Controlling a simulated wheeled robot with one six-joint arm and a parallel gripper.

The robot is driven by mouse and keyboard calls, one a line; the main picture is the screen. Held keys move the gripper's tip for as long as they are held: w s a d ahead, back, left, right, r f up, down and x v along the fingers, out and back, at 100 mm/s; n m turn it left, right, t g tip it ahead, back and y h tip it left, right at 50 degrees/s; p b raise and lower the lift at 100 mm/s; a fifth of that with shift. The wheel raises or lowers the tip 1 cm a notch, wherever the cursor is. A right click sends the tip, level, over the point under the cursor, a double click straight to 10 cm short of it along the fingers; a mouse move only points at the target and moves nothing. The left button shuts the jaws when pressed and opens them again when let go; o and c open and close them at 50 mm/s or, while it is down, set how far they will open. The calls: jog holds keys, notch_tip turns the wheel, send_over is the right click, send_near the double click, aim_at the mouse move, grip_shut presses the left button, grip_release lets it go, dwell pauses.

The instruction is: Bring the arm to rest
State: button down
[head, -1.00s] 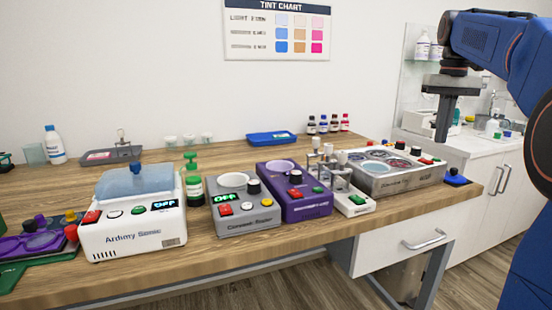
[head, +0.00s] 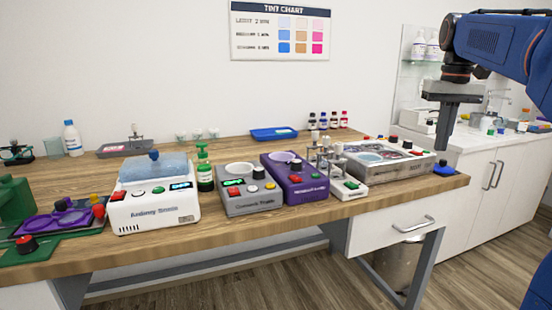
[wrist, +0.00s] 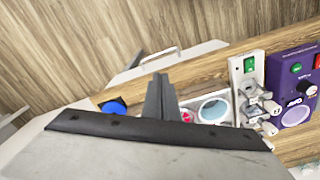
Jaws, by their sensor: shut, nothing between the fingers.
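My gripper (head: 444,145) hangs from my blue arm at the upper right of the head view, pointing down. Its dark fingers are together and hold nothing. It appears above the right end of the wooden bench (head: 330,215), near the grey device with round wells (head: 385,170); its exact height is unclear. In the wrist view the closed fingers (wrist: 160,98) show as a narrow grey shape in front of the bench edge. A large pale, dark-edged part fills the bottom of that view.
A blue knob (head: 444,168) sits at the bench's right end. Other devices stand along the bench: purple (head: 310,190), grey (head: 250,205) and white (head: 152,210). A white cabinet with a sink (head: 480,180) is at right. Floor (head: 270,285) shows in front.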

jog(key=s+a+f+t, duration=0.1)
jog(key=s+a+f, duration=0.3)
jog(key=s+f, duration=0.5)
jog(key=s+a+f+n+t, duration=0.1)
jog(key=s+a+f+t, duration=0.1)
jog(key=s+a+f, duration=0.3)
jog(key=s+a+f+t, duration=0.1)
jog(key=s+a+f, duration=0.3)
jog(key=s+f, duration=1)
jog(key=shift+a+f+n, duration=0.3)
jog(key=shift+f+n, duration=0.1)
jog(key=shift+f, duration=0.05)
